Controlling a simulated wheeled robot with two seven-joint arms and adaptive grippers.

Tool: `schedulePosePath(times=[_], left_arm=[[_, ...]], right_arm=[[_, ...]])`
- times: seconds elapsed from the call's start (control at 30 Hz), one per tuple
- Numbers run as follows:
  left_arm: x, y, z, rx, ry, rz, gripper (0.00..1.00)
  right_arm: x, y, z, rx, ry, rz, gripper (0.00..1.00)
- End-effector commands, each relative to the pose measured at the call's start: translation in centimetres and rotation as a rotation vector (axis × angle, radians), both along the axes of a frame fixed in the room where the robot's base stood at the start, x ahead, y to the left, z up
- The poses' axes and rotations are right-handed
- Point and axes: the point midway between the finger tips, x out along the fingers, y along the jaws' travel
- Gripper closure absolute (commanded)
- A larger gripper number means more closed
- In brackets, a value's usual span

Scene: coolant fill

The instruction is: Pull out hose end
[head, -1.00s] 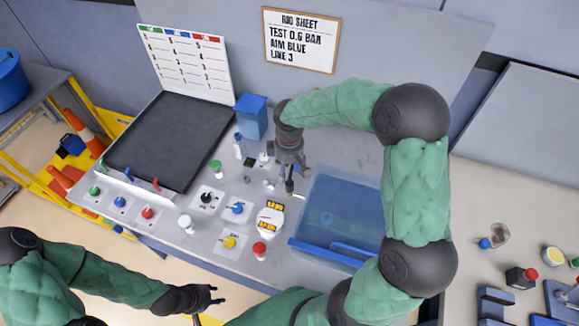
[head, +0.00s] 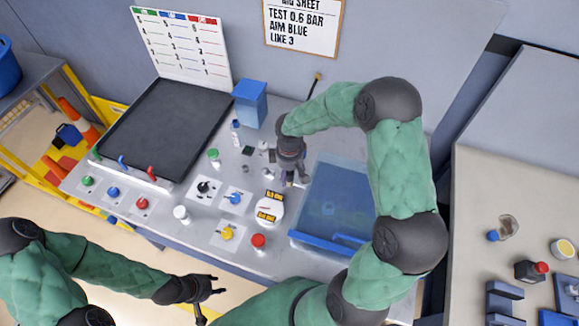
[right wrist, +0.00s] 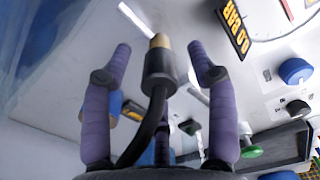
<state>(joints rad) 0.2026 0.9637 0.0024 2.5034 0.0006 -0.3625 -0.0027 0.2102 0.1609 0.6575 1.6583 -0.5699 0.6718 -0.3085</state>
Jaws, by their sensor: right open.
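A black hose end with a tan tip (right wrist: 159,60) shows in the right wrist view, between the two purple fingers of my right gripper (right wrist: 163,68). Its black hose curves down toward the wrist. The fingers are spread, with gaps on both sides of it. In the head view my right gripper (head: 292,178) is over the bench, just left of the blue tank (head: 340,195); the hose end cannot be made out between its fingers there. My left gripper (head: 210,286) has parted, empty fingers in front of the bench's near edge.
A round gauge (head: 269,210), a red-capped item (head: 259,241) and several coloured knobs stand left of the tank. A blue box (head: 250,102) and a dark tray (head: 165,125) are further back. A thin dark rod with a yellowish tip (head: 317,77) shows behind my right arm.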

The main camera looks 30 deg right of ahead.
Motion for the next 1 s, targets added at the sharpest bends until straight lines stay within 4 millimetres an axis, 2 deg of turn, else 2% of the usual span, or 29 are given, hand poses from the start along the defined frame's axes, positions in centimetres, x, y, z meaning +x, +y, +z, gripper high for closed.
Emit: schedulePosePath(times=[0.2,0.5,0.57,0.7,0.73,0.8,0.83,0.9,1.0], left_arm=[[0.0,0.0,-0.2,0.0,0.0,0.0,0.6],[0.0,0.0,-0.2,0.0,0.0,0.0,0.6],[0.0,0.0,-0.2,0.0,0.0,0.0,0.6],[0.0,0.0,-0.2,0.0,0.0,0.0,0.6],[0.0,0.0,-0.2,0.0,0.0,0.0,0.6],[0.0,0.0,-0.2,0.0,0.0,0.0,0.6],[0.0,0.0,-0.2,0.0,0.0,0.0,0.6],[0.0,0.0,-0.2,0.0,0.0,0.0,0.6],[0.0,0.0,-0.2,0.0,0.0,0.0,0.6]], right_arm=[[0.0,0.0,-1.5,0.001,-0.001,-0.001,0.42],[0.0,0.0,-1.6,0.0,-0.001,0.0,0.42],[0.0,0.0,-1.6,0.001,-0.001,-0.001,0.56],[0.0,0.0,-1.6,0.001,-0.001,-0.001,0.95],[0.0,0.0,-1.6,0.001,-0.001,0.0,1.0],[0.0,0.0,-1.6,0.001,-0.001,0.0,1.0],[0.0,0.0,-1.6,0.001,-0.001,0.0,0.76],[0.0,0.0,-1.6,0.001,-0.001,0.0,0.91],[0.0,0.0,-1.6,0.0,-0.001,0.0,0.91]])
